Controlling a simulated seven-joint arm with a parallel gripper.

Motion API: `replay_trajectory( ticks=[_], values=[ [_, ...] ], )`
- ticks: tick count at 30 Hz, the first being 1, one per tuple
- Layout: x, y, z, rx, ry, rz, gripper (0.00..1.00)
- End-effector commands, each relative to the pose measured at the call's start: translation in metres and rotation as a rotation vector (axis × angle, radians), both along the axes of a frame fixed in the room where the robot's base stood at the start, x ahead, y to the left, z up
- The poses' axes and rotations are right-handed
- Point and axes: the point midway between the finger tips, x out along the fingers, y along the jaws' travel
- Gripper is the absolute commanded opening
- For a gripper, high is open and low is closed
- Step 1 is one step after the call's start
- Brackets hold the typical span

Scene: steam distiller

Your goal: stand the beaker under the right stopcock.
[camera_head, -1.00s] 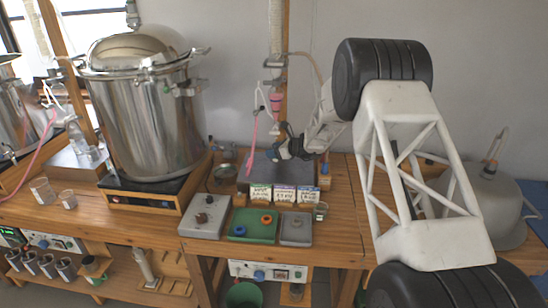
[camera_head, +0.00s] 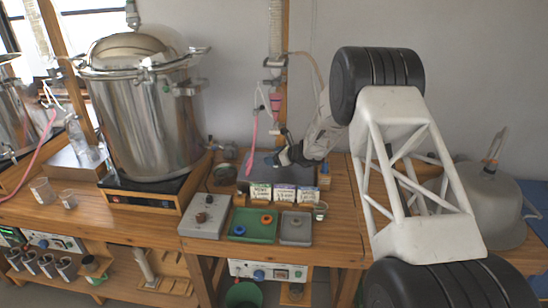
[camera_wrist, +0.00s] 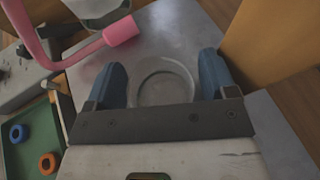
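The clear glass beaker (camera_wrist: 162,82) is between the two blue fingers of my gripper (camera_wrist: 164,82) in the wrist view. The fingers lie close against its sides, and it appears gripped. It is over the grey metal platform; whether its base touches cannot be told. In the head view my gripper (camera_head: 283,157) is above the grey platform (camera_head: 262,168), below the pink funnel piece (camera_head: 276,102); the beaker is hard to make out there. A pink tube (camera_head: 254,140) hangs just left of my gripper, and its pink end (camera_wrist: 120,31) is up-left of the beaker in the wrist view. The stopcock is not clear.
Small labelled boxes (camera_head: 284,194) stand in front of the platform. A green tray (camera_head: 252,225) and a grey control box (camera_head: 206,216) lie nearer. A large steel pot (camera_head: 145,110) stands left. Another small glass (camera_head: 320,211) stands right of the boxes.

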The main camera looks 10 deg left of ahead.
Motion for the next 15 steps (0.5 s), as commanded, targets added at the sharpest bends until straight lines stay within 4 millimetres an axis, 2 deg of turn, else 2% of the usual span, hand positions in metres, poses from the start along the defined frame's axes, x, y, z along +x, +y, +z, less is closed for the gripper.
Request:
replay_trajectory(
  ticks=[11, 15],
  values=[
    [0.0, -0.0001, 0.0037, 0.0, 0.0, 0.0, 0.78],
    [-0.0029, -0.0084, 0.0073, 0.001, -0.001, -0.001, 0.78]
  ],
)
